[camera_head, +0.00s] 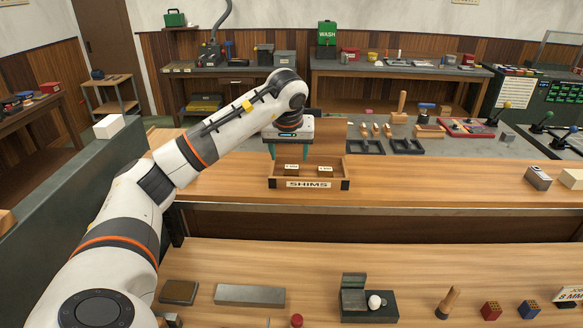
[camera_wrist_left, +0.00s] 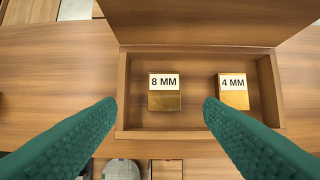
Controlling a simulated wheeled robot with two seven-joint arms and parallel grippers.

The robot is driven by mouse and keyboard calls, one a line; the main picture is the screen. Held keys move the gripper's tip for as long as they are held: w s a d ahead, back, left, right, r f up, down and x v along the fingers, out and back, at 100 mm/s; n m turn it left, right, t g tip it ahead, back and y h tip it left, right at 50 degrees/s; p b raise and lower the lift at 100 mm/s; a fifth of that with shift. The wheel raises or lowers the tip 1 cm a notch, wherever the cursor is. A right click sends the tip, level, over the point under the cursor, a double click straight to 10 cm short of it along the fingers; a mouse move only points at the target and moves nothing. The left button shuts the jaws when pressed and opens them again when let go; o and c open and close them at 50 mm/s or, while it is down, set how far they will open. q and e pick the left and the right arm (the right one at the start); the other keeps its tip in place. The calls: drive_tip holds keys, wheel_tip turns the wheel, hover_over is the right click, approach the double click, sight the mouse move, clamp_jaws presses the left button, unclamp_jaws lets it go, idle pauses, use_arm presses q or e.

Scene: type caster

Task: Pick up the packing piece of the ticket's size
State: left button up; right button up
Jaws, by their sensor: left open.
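The ticket (camera_head: 568,294) stands at the lower right of the head view and reads 8 MM. The wooden SHIMS box (camera_head: 346,170) sits on the rear bench and holds two brass packing pieces. The piece labelled 8 MM (camera_wrist_left: 165,99) is on the left in the wrist view, and the piece labelled 4 MM (camera_wrist_left: 233,99) is on the right. My left gripper (camera_head: 289,153) is open and empty above the left part of the box. In the wrist view its green fingers (camera_wrist_left: 160,106) frame the 8 MM piece from above, apart from it. My right gripper is out of view.
The box has a raised back panel (camera_head: 322,132) and low walls. On the near bench lie a grey bar (camera_head: 249,295), a dark case with a white ball (camera_head: 375,301) and a wooden-handled tool (camera_head: 447,302). Bare bench top lies on both sides of the box.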

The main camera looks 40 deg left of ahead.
sight(292, 169)
use_arm(q)
drive_tip(key=p+x, duration=0.2)
drive_tip(key=x, duration=0.1)
drive_tip(key=shift+w+d+f+p, duration=0.1)
drive_tip(key=shift+w+f+p, duration=0.2)
drive_tip(key=shift+x, duration=1)
drive_tip(key=shift+f, duration=0.25)
drive_tip(key=c, duration=1.2)
drive_tip(key=shift+r, duration=0.1)
drive_tip(key=shift+c, duration=0.2)
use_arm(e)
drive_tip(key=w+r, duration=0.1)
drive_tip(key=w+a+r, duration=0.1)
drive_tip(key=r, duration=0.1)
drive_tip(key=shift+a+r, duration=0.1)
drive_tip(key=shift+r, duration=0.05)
use_arm(q)
drive_tip(key=shift+r, duration=0.1)
